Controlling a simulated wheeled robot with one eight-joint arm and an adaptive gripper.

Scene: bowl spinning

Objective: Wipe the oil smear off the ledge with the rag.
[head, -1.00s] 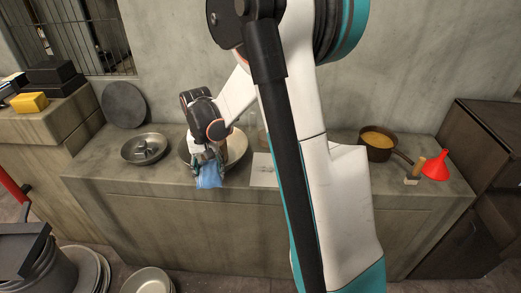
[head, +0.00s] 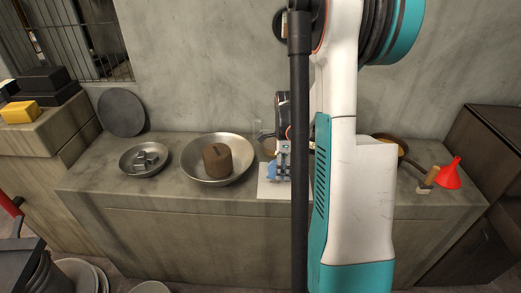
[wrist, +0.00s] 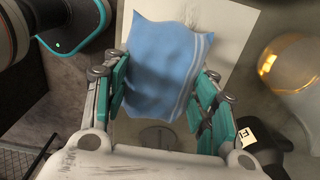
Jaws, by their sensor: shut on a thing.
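My gripper (head: 282,172) is shut on the blue rag (wrist: 165,65), which has a pale stripe along one side. The rag hangs between the fingers (wrist: 160,95) in the wrist view, and a small part of it shows in the head view (head: 272,171). The gripper is over the pale sheet (head: 264,188) on the ledge (head: 130,196), right of the large bowl. I cannot tell whether the rag touches the sheet. I cannot make out the oil smear; my arm and the rag hide part of the ledge.
The large metal bowl (head: 190,165) holds a brown cylinder (head: 217,160). A small bowl (head: 132,168) holds metal pieces at left. At right are a pan (head: 402,148), partly behind my arm, a brush (head: 429,180) and a red funnel (head: 449,174). A shiny rounded thing (wrist: 292,65) shows beside the gripper.

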